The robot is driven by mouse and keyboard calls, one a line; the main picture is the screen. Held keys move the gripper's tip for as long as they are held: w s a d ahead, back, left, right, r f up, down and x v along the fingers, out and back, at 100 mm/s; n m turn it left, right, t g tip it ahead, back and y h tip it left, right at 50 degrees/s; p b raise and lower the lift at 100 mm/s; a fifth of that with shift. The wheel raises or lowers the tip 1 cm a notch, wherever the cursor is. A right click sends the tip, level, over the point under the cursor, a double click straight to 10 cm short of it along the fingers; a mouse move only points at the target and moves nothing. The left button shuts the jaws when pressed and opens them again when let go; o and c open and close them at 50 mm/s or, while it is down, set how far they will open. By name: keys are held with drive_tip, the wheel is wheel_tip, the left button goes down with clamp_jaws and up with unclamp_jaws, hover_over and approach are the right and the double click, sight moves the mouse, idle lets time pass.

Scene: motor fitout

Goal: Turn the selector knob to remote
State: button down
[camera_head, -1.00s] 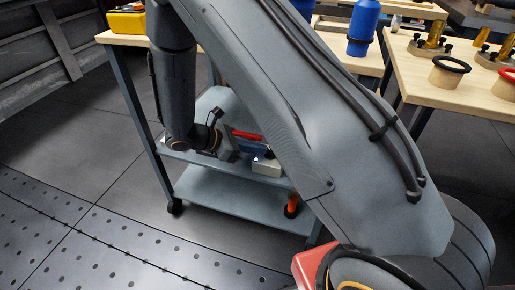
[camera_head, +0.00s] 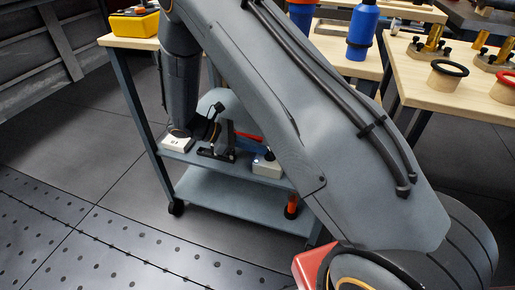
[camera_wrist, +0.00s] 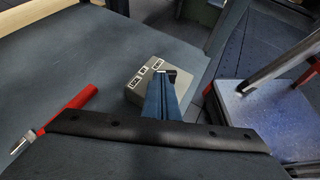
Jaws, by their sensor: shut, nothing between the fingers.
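The selector box (camera_wrist: 150,82) is a pale grey box with several small white labels on its top, seen in the wrist view. It also shows in the head view (camera_head: 266,168), near the front edge of the cart's upper shelf. My gripper (camera_wrist: 166,74) is shut and empty, its blue-grey fingers crossing in front of the box. A small dark part by the fingertips may be the knob, mostly hidden, so I cannot read its setting or tell whether the fingers touch it. In the head view my gripper (camera_head: 232,156) is left of the box.
A red-handled tool (camera_wrist: 70,108) lies on the shelf left of the box. A white item (camera_head: 178,144) sits at the shelf's left end, beside my arm. Cart posts rise close by.

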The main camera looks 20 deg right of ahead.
drive_tip(key=shift+w+m+g, duration=0.1)
drive_tip(key=shift+m+g, duration=0.2)
drive_tip(key=shift+g, duration=0.1)
drive_tip(key=shift+w+d+p, duration=0.2)
drive_tip(key=shift+w+p, duration=0.05)
drive_tip(key=shift+p, duration=0.15)
idle(2.2)
drive_tip(key=shift+s, duration=0.1)
